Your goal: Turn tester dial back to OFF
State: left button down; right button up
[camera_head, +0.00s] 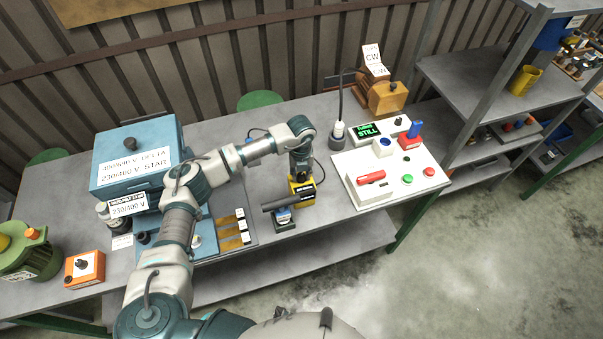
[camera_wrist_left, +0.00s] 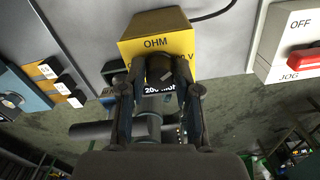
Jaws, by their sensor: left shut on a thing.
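The tester is a yellow box (camera_head: 306,192) near the front edge of the bench in the head view. In the left wrist view the tester (camera_wrist_left: 157,28) fills the top middle, with "OHM" on its face and a partly covered "V" mark at right. Its dark dial (camera_wrist_left: 158,68) sits between the fingers of my left gripper (camera_wrist_left: 161,88), which is shut on it. In the head view my left gripper (camera_head: 301,174) comes down onto the tester from above and hides the dial. Which mark the dial points to cannot be told. My right gripper is not in view.
A dark cylinder on a stand (camera_head: 281,204) is close in front of the tester. Right of it is a white panel (camera_head: 345,165) with a red switch handle (camera_head: 371,177) and buttons. A blue box (camera_head: 135,150) and an orange box (camera_head: 84,269) stand at left.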

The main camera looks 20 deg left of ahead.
aim_at(301, 174)
pick_arm(q)
jog(key=n, duration=0.6)
jog(key=shift+p, duration=0.4)
jog(key=shift+f, duration=0.1)
jog(key=c, duration=0.8)
grip_release()
notch_tip(301, 174, up, 12)
